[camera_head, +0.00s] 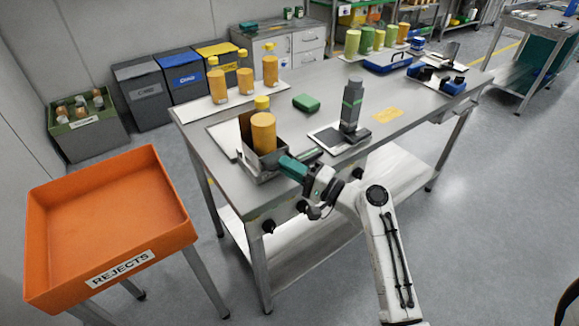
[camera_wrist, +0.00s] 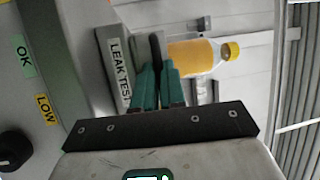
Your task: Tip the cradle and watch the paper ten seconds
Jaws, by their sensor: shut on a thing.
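The grey cradle (camera_head: 273,163) stands at the near left of the steel bench, and its LEAK TEST label (camera_wrist: 120,72) shows in the wrist view. An orange bottle with a yellow cap (camera_head: 263,132) stands in it, looking upright; it also shows in the wrist view (camera_wrist: 195,58). My gripper (camera_head: 284,164) is at the cradle's near right side. In the wrist view its teal fingers (camera_wrist: 156,75) are closed on a dark bar, apparently the cradle's handle. A white sheet (camera_head: 224,138) lies left of the cradle, partly hidden; I cannot tell whether it is the paper.
An orange REJECTS tray (camera_head: 110,225) stands left of the bench. Several filled bottles (camera_head: 245,80) stand on a white mat behind. OK and LOW labels (camera_wrist: 25,55) sit beside a black knob.

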